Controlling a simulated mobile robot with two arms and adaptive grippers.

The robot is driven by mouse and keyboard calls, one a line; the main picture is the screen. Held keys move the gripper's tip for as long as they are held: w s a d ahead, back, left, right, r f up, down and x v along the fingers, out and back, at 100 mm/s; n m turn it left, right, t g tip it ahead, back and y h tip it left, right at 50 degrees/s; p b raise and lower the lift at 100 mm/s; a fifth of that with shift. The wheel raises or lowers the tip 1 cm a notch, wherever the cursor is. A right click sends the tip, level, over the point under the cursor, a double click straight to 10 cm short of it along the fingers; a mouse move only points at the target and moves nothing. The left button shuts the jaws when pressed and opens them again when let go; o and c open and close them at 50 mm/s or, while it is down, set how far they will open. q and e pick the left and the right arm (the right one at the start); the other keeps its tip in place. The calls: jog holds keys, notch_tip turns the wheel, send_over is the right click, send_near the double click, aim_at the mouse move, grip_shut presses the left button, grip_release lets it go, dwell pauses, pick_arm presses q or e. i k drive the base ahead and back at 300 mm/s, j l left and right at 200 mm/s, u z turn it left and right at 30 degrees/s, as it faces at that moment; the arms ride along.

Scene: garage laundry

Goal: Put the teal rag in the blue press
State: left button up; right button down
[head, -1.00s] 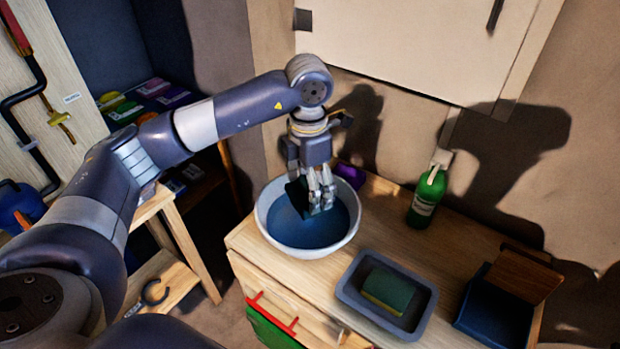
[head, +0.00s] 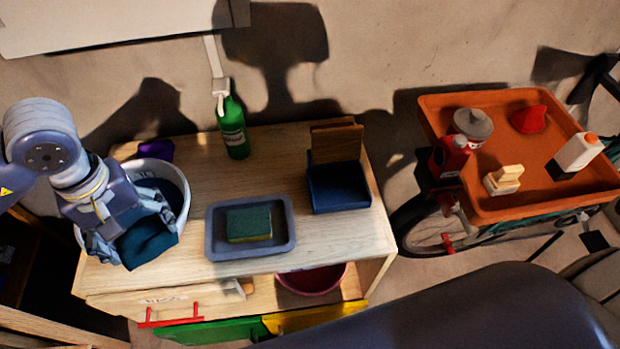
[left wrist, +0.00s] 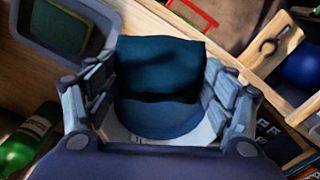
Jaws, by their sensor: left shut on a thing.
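The teal rag (head: 149,244) hangs from my left gripper (head: 128,232), which is shut on it over the front rim of the white bowl (head: 183,210). In the left wrist view the rag (left wrist: 160,62) spreads between the two fingers (left wrist: 160,100). The blue press (head: 338,188) stands at the right end of the wooden cabinet top, with its wooden flap (head: 336,143) raised at the back. My right gripper is not in view.
A grey tray (head: 283,246) with a green and yellow sponge (head: 249,224) lies between bowl and press. A green bottle (head: 233,130) stands behind, beside the wall. An orange tray (head: 540,150) with several items is at the right. The cabinet top behind the grey tray is partly clear.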

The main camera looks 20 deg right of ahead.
aim_at(338, 188)
jog(key=l+z, duration=0.2)
jog(key=l, duration=1.25)
jog(key=k, duration=0.05)
